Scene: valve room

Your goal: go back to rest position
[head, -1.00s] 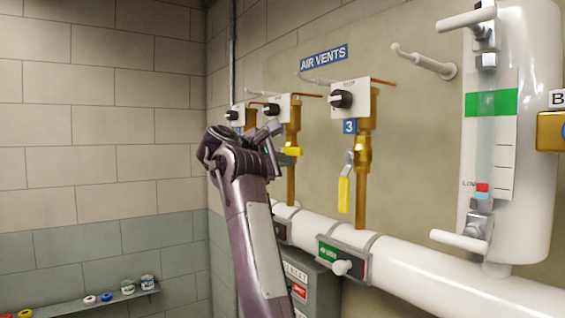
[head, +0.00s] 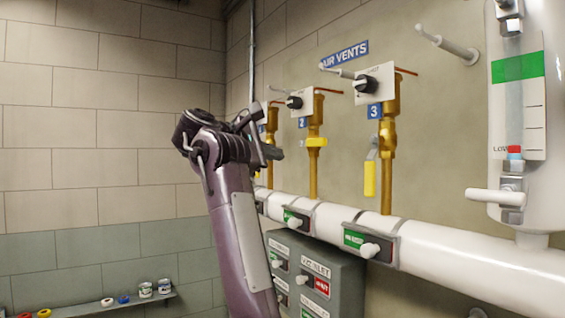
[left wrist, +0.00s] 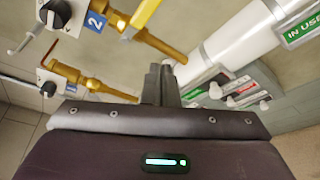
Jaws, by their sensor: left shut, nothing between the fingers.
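My left gripper (head: 272,152) is shut and empty in the head view, in front of the wall near the leftmost vent pipe. In the left wrist view its closed fingers (left wrist: 160,84) point toward the pipework, with nothing between them. The vent valve with label 3 has a yellow handle (head: 370,178) hanging down. The vent valve with label 2 has a yellow handle (head: 316,142) that looks level across its brass pipe; it also shows in the left wrist view (left wrist: 143,14). The leftmost vent is partly hidden by my arm. My right gripper is in neither view.
A thick white pipe (head: 455,262) with green-tagged valves runs along the wall. A grey control box (head: 335,275) is below it. A white gauge cylinder (head: 550,200) stands at the right. A shelf (head: 85,308) with small jars is at lower left. The block wall area at left is clear.

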